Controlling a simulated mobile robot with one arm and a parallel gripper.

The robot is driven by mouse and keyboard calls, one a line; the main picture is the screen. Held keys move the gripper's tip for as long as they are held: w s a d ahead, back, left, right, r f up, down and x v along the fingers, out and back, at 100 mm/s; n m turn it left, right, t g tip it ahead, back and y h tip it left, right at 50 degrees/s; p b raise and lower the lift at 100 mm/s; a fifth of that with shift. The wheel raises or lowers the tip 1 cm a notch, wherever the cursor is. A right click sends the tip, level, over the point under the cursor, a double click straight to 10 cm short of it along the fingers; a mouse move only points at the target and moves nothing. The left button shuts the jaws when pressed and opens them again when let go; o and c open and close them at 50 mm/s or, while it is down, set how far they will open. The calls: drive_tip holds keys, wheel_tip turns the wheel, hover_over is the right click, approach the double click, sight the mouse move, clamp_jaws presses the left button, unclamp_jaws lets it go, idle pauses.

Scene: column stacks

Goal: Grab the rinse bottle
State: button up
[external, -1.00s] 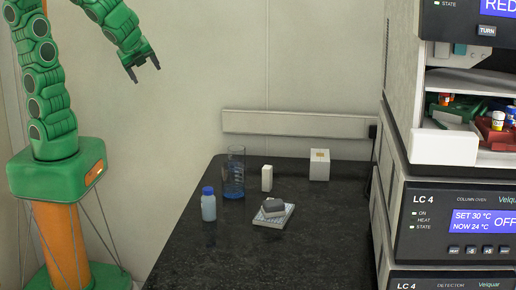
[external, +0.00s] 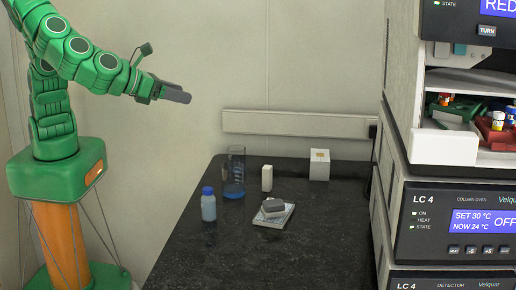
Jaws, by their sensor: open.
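A small translucent bottle with a blue cap (external: 208,206), which looks like the rinse bottle, stands upright at the left edge of the dark bench (external: 235,262). My gripper (external: 184,95) is in the air above and to the left of the bottle, well apart from it. It is open and empty, pointing to the right, with its fingers seen nearly edge-on.
A tall glass vessel with blue liquid (external: 233,176) stands just behind and right of the bottle. Farther right are a white block (external: 267,178), a pad with a grey item (external: 274,206) and a white box (external: 319,164). Instrument stacks (external: 450,200) bound the right side.

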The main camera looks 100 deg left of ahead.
approach(208, 208)
drive_tip(key=a, duration=0.1)
drive_tip(key=a+f, duration=0.1)
drive_tip(key=w+a, duration=0.1)
drive_tip(key=shift+w+a+f, duration=0.1)
drive_tip(key=shift+a+f, duration=0.05)
drive_tip(key=shift+f, duration=0.2)
drive_tip(key=shift+x, duration=3.95)
drive_tip(key=shift+f, duration=0.15)
drive_tip(key=c, duration=1.1)
drive_tip(key=shift+r, duration=5.05)
